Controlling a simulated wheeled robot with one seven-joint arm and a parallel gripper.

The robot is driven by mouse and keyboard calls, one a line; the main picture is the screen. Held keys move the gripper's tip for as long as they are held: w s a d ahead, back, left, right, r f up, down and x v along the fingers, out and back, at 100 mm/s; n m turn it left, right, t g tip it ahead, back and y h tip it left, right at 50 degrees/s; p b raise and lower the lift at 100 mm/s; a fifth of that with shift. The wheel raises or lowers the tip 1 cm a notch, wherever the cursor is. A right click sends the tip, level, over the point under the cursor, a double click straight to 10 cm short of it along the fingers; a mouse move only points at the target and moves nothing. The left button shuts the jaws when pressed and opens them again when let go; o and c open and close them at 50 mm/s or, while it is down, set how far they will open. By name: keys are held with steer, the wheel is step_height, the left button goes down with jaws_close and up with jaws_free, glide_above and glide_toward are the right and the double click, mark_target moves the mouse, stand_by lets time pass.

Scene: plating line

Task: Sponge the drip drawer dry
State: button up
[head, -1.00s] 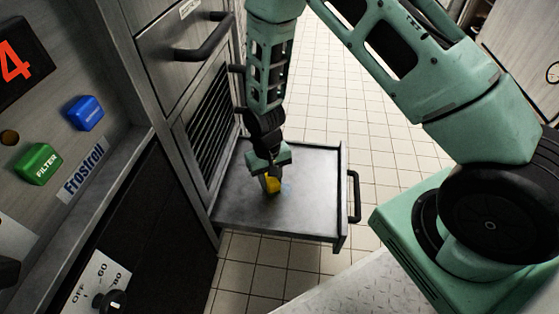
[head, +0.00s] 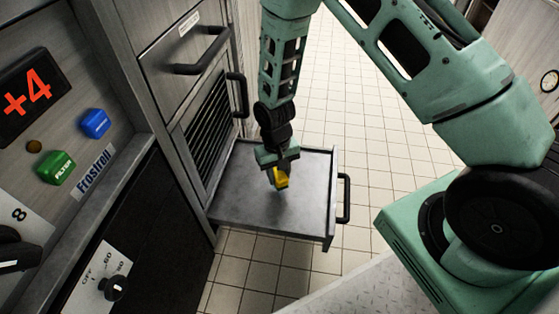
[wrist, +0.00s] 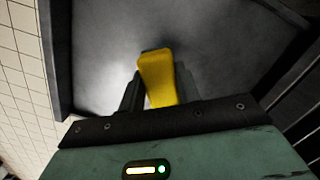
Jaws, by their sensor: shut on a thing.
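The drip drawer (head: 245,205) is pulled out, a shallow grey metal tray with low rims and a dark handle (head: 344,198) at its right end. My gripper (head: 279,174) is over the middle of the drawer, shut on a yellow sponge (head: 282,180). In the wrist view the sponge (wrist: 157,78) stands between the two dark fingers, in front of the grey drawer floor (wrist: 215,45). I cannot tell whether the sponge's lower end touches the floor. No blue wet patch shows on the drawer floor now; any under the sponge is hidden.
A cabinet with a vent grille (head: 208,120) and a closed drawer front (head: 180,48) stands behind the tray. A control panel with a green button (head: 56,168), a blue button (head: 95,123) and a knob (head: 115,288) is at left. Tiled floor (head: 375,150) lies open beyond the drawer.

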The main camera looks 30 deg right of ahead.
mark_target(279, 174)
steer(key=shift+r+p, duration=1.4)
steer(key=shift+r, duration=0.5)
